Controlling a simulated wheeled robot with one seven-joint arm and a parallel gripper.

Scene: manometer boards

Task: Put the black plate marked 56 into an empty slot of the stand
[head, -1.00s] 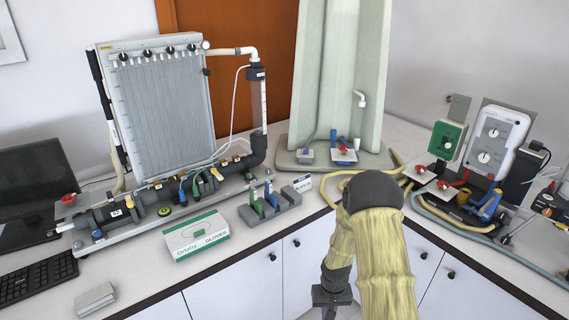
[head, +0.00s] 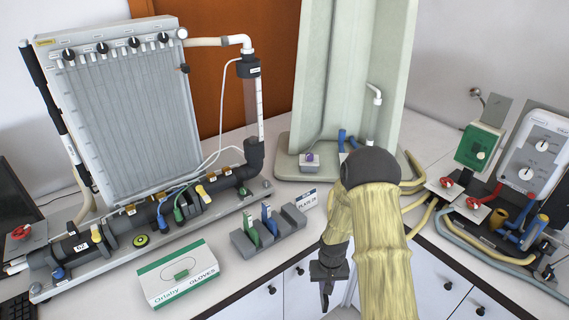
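The grey slotted stand (head: 284,232) sits near the counter's front edge, in the middle of the view. A green plate (head: 251,230) and a blue plate (head: 268,219) stand upright in it, and at least one slot on its right side looks empty. I cannot make out a loose black plate marked 56.
A white and green glove box (head: 178,275) lies left of the stand. A small sign (head: 306,199) stands behind it. A manometer board (head: 125,115) with pipes fills the left back. Valves and hoses crowd the right counter (head: 500,220). Free counter is narrow around the stand.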

